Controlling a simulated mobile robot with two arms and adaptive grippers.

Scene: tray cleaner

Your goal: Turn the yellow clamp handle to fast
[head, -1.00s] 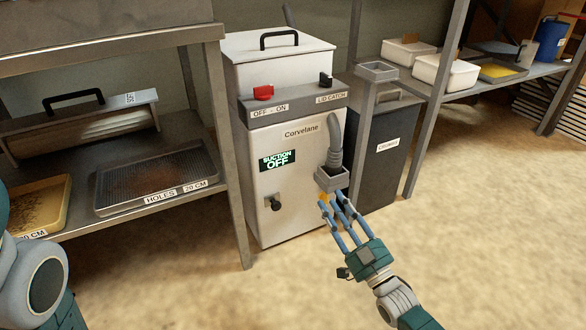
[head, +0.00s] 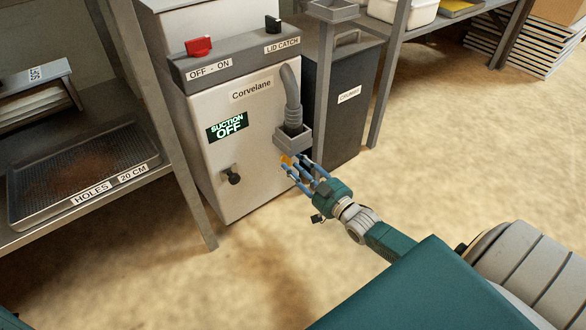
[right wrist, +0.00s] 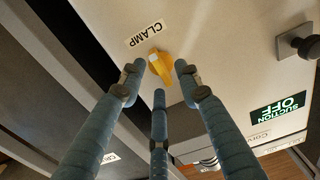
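The yellow clamp handle (right wrist: 160,66) sticks out from the machine's pale front panel, beside a label reading CLAMP (right wrist: 145,33). In the head view the yellow handle (head: 287,160) shows only in part, below the grey hose holder and behind my fingers. My right gripper (head: 300,172) is open in front of it. In the right wrist view the fingers of my right gripper (right wrist: 160,80) are spread around the near side of the handle, with no clear contact.
The machine (head: 250,130) has a display reading SUCTION OFF, a red switch (head: 199,46), a black lid catch (head: 273,24), a dark knob (head: 233,178) and a grey hose (head: 291,90). A dark crumbs bin (head: 345,90) stands close on the right. A shelf tray (head: 85,165) is at left.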

